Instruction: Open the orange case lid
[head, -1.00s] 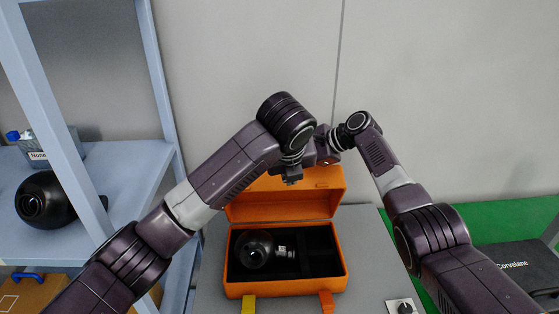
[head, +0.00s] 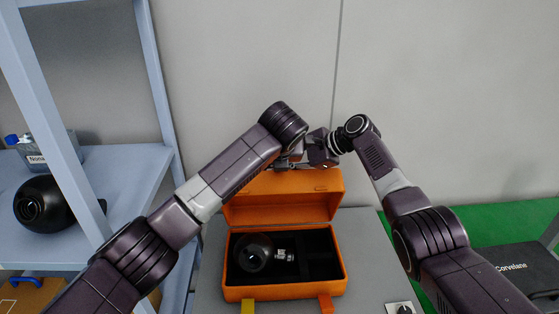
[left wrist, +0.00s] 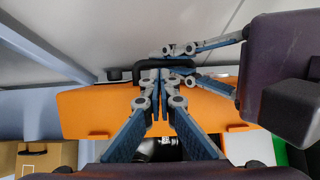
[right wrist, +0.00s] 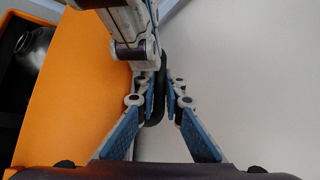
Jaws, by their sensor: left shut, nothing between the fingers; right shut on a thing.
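The orange case (head: 233,294) stands on a grey surface with its lid (head: 283,205) raised, roughly upright at the back. The lid's black handle (right wrist: 160,85) sits between the closed fingers of my right gripper (right wrist: 163,98); the handle also shows in the left wrist view (left wrist: 113,74). My left gripper (left wrist: 161,75) is shut and empty, beside the handle and close to the right gripper's fingers. In the head view, my arms mostly hide both grippers above the lid's top edge.
A plain wall (head: 450,80) rises behind the case. At right, a dark flat box (head: 515,268) lies by a green surface (head: 478,222).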

